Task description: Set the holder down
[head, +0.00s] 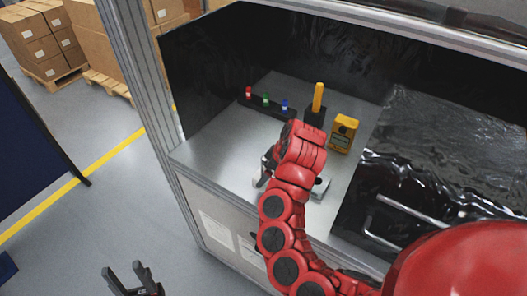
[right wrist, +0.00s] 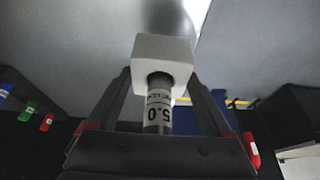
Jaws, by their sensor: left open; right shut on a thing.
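In the right wrist view my right gripper (right wrist: 162,78) is shut on the holder (right wrist: 162,48), a pale block between the fingertips. A dark round shank with a white label reading "5.0" (right wrist: 158,113) sticks out of the block towards the camera. A grey rounded form, blurred, shows beyond the block. I cannot tell whether the holder touches the bench. In the head view the red right arm hides the holder and most of its gripper, over the grey bench top (head: 215,150). My left gripper (head: 131,280) is open and empty, low at the left, outside the bench.
A dark rack (head: 268,108) with red, green and blue marked pieces stands at the back. Next to it are a yellow upright handle (head: 318,97) in a black block and a yellow device (head: 343,133). A grey block (head: 320,188) shows beside my right wrist. Bare bench lies left.

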